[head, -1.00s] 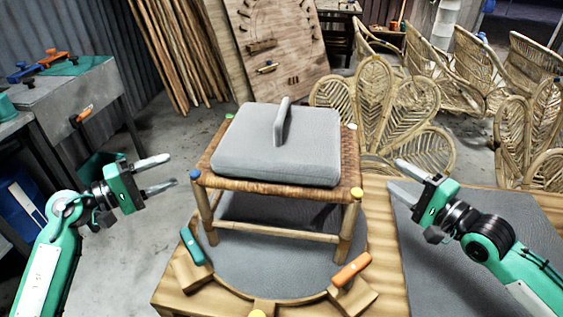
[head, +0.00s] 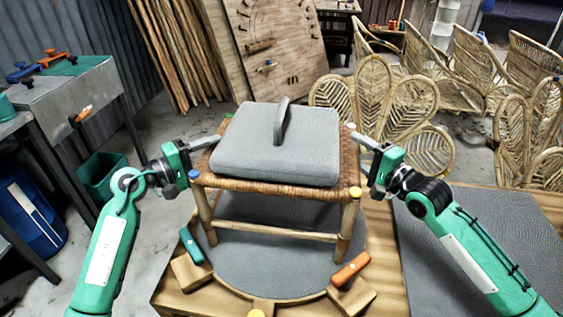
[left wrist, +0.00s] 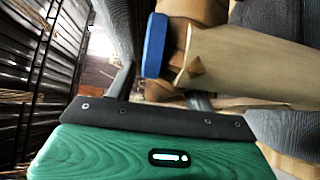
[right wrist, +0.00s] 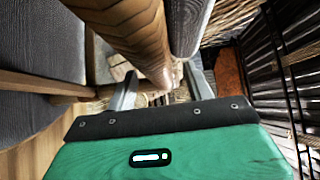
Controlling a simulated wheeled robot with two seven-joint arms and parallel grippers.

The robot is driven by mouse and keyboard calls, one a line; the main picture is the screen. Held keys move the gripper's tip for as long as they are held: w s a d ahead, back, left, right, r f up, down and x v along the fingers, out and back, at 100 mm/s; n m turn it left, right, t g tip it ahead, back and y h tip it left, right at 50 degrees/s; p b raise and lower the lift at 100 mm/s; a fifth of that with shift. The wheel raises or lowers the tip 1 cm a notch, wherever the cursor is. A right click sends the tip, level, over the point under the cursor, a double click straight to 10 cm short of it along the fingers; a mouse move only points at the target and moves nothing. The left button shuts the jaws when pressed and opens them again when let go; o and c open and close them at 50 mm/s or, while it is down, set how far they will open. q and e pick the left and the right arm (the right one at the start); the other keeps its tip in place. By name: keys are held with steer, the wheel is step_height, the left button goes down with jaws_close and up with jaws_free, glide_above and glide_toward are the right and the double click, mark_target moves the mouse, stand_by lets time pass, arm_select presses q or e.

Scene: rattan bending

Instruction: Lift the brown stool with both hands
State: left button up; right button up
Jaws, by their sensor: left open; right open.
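The brown stool (head: 285,187) stands upright, its woven seat edge showing under a grey cushion (head: 270,158) with a raised handle. My left gripper (head: 205,155) is open at the stool's left side. In the left wrist view, its fingers (left wrist: 160,85) lie around a wooden stool part (left wrist: 250,62) with a blue cap (left wrist: 155,45). My right gripper (head: 362,152) is open at the right side. In the right wrist view, a wooden stool leg (right wrist: 135,30) reaches between its fingers (right wrist: 163,88). I cannot tell whether the fingers touch the wood.
The stool stands on a wooden table (head: 385,235) with a round grey pad (head: 265,262). A teal-handled clamp (head: 191,245) and an orange-handled clamp (head: 351,269) sit near its front legs. Rattan chair backs (head: 375,105) stand behind on the right. A metal workbench (head: 60,95) stands left.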

arm_select(q)
steer(key=shift+w+d, duration=0.15)
steer(key=shift+d, duration=0.1)
arm_select(e)
steer(key=shift+w+a, duration=0.2)
steer(key=shift+w, duration=0.05)
arm_select(q)
jaws_close()
arm_select(e)
jaws_close()
stand_by(0.9)
arm_select(q)
steer(key=shift+r, duration=0.2)
arm_select(e)
steer(key=shift+r, duration=0.25)
